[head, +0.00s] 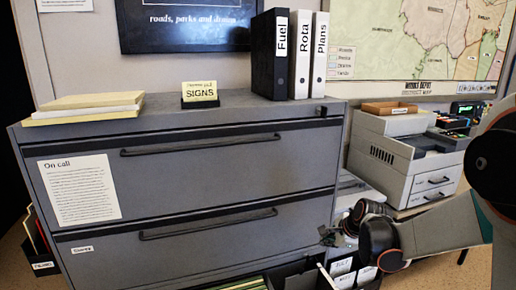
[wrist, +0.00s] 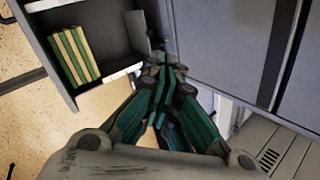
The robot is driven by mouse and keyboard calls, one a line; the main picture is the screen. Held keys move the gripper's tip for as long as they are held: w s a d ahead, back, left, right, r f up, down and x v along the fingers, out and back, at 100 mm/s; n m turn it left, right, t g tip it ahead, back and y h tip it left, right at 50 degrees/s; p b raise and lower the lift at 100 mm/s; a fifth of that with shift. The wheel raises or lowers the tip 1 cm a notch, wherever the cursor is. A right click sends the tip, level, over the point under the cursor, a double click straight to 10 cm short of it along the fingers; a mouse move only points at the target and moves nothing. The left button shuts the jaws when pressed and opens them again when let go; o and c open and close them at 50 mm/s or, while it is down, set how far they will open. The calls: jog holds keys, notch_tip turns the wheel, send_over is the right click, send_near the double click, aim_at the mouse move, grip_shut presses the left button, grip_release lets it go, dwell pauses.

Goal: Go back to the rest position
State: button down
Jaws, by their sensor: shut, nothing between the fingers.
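My gripper (head: 328,236) is in the lower right of the head view, in front of the right side of the grey filing cabinet (head: 225,170). In the wrist view its fingers (wrist: 165,72) are closed together with nothing between them. My arm reaches in from the right edge of the head view. An open low drawer (wrist: 105,78) with green and cream folders (wrist: 75,52) lies beyond the fingers in the wrist view. Part of this drawer is cut off at the bottom of the head view. I cannot tell the exact gap between gripper and drawer.
The cabinet's two upper drawers are shut. A grey printer (head: 405,155) stands to the right, close to my arm. A wall map (head: 420,45) hangs behind.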

jog(key=s+a+r+n, duration=0.2)
jog(key=s+r+n, duration=0.3)
jog(key=s+r, duration=0.35)
jog(key=s+a+r+n+h, duration=0.1)
jog(key=s+r+n+h, duration=0.1)
jog(key=s+n, duration=1.2)
jog(key=s+r, duration=0.1)
jog(key=s, duration=0.8)
jog(key=shift+s+r, duration=0.2)
